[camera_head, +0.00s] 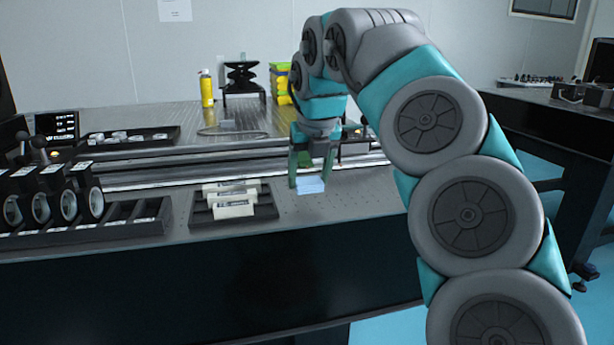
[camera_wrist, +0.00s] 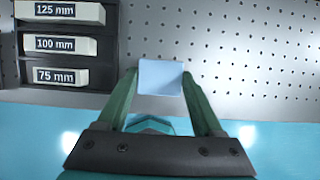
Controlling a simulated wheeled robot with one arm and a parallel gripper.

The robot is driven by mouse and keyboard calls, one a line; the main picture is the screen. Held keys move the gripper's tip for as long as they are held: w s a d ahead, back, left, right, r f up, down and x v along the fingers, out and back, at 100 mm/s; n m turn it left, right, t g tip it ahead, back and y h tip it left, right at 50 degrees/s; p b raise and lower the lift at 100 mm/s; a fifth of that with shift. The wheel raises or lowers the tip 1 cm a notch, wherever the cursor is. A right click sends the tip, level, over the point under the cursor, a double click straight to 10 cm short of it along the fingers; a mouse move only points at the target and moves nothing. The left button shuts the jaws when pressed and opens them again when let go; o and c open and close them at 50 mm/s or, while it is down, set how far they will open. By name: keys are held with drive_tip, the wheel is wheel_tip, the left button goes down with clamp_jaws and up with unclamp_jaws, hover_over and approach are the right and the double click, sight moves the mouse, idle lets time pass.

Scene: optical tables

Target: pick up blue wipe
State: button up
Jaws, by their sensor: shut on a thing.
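The blue wipe is a small pale-blue square. In the head view the blue wipe (camera_head: 311,187) is at my fingertips, near the front edge of the optical table. My gripper (camera_head: 310,182) points down there, its fingers on either side of the wipe. In the wrist view the wipe (camera_wrist: 160,77) sits between the two green fingertips of my gripper (camera_wrist: 160,82), which are shut on its left and right sides. I cannot tell from these views whether the wipe touches the table or is just above it.
A black tray with white blocks labelled in mm (camera_head: 234,205) stands left of my gripper. Mounted optics (camera_head: 60,200) stand farther left. A metal rail (camera_head: 180,174) runs behind. A yellow bottle (camera_head: 206,88) is farther back. The perforated table top (camera_head: 365,188) right of the wipe is clear.

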drive_tip(key=s+d+r+b, duration=0.1)
drive_tip(key=s+d, duration=0.4)
drive_tip(key=s, duration=0.8)
drive_tip(key=shift+s+d+r+b, duration=0.15)
drive_tip(key=shift+s+b, duration=0.1)
drive_tip(key=shift+b, duration=0.15)
